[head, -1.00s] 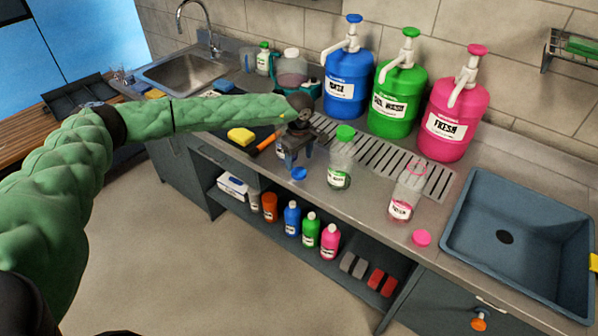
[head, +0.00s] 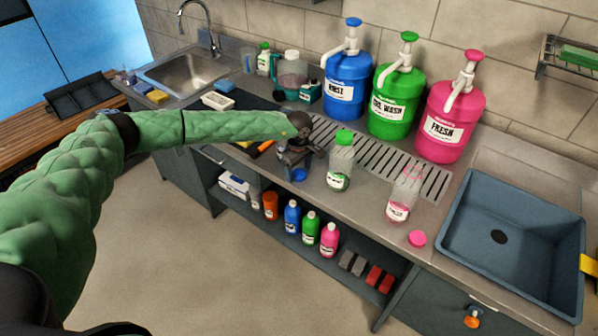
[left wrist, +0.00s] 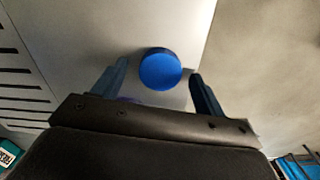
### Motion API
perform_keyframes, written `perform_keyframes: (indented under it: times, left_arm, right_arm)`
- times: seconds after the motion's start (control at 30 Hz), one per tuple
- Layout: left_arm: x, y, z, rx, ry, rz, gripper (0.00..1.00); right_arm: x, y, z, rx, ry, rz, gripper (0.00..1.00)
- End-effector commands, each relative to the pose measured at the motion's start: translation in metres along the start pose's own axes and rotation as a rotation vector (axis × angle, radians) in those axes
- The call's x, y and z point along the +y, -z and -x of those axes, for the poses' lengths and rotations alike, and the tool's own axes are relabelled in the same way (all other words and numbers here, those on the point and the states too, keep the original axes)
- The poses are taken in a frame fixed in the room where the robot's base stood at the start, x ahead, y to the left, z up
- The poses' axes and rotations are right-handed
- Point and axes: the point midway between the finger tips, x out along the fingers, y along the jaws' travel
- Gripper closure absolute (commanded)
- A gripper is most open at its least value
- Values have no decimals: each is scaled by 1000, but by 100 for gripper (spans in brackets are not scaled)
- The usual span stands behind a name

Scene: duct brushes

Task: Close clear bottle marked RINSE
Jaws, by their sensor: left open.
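A round blue cap (head: 299,175) lies on the steel counter near its front edge. In the left wrist view the blue cap (left wrist: 160,69) shows just ahead of and between the fingertips. My left gripper (head: 296,163) is open and low over the counter at the cap; it also shows in the left wrist view (left wrist: 160,85). I cannot make out a clear bottle marked RINSE; my gripper and forearm cover part of the counter there. The right gripper is not in view.
A green-capped clear bottle (head: 340,160) and an uncapped clear bottle (head: 402,196) stand to the right, with a pink cap (head: 417,238) near the edge. Blue (head: 346,85), green (head: 397,100) and pink (head: 451,118) pump jugs stand behind. A grey basin (head: 455,235) is at right.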

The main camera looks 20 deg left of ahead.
Motion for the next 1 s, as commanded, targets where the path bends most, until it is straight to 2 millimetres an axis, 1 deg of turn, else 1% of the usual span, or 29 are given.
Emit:
perform_keyframes:
  times: [0.37, 0.4, 0.47, 0.6, 0.63, 1.0]
  left_arm:
    - [0, 0, -2, 0, 0, 0, 28]
    - [0, 0, -2, 0, 0, 0, 32]
    - [0, 0, -2, 0, 0, 0, 44]
    - [0, 0, -2, 0, 0, 0, 71]
    - [0, 0, -2, 0, 0, 0, 75]
    - [0, 0, -1, 0, 0, 0, 76]
  right_arm:
    - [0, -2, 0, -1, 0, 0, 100]
    - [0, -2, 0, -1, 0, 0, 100]
    - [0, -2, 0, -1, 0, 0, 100]
    - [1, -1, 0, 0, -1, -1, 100]
    - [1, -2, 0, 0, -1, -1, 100]
    - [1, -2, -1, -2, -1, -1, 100]
